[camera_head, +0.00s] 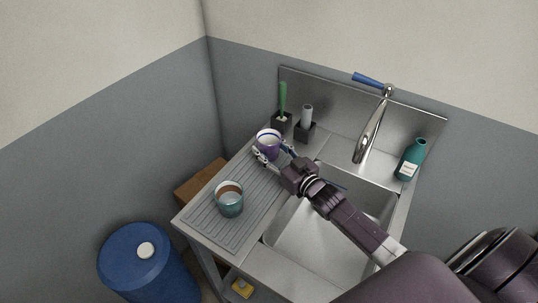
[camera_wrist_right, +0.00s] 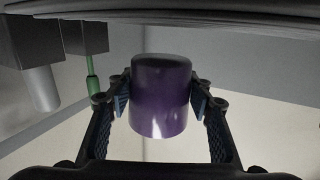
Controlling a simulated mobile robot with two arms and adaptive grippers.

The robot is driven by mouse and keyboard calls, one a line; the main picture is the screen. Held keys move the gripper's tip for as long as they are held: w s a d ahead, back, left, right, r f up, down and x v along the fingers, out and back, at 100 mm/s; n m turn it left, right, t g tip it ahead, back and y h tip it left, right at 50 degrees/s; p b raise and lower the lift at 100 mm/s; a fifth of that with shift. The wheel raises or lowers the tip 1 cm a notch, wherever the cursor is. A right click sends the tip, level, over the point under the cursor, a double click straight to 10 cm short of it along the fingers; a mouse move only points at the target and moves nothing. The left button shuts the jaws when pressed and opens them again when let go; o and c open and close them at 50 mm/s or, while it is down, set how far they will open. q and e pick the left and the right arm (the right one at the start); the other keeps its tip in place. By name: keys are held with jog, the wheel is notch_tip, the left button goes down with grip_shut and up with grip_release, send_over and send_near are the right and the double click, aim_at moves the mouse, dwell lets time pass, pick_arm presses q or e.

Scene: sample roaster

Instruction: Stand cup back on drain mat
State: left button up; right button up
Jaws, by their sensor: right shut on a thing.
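A purple cup (camera_head: 268,143) with a pale inside is at the back of the ribbed drain mat (camera_head: 240,229), to the left of the sink. It looks upright with its mouth up; I cannot tell whether its base touches the mat. My right gripper (camera_head: 274,153) is shut on the cup, with a finger on either side. The right wrist view shows the cup (camera_wrist_right: 160,97) between both finger pads (camera_wrist_right: 160,100). A teal cup (camera_head: 230,203) stands upright on the front part of the mat. My left gripper is not in view.
Two dark holders stand behind the cup, one with a green-handled brush (camera_head: 283,100), one with a grey-handled tool (camera_head: 307,116). The faucet (camera_head: 370,130) and teal bottle (camera_head: 411,160) are at the right. A blue barrel (camera_head: 140,268) stands at lower left. Mat around the teal cup is clear.

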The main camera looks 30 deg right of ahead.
aim_at(269, 155)
jog(key=shift+f, duration=1.55)
jog(key=shift+f, duration=0.15)
jog(key=o, duration=1.5)
jog(key=shift+c, duration=0.2)
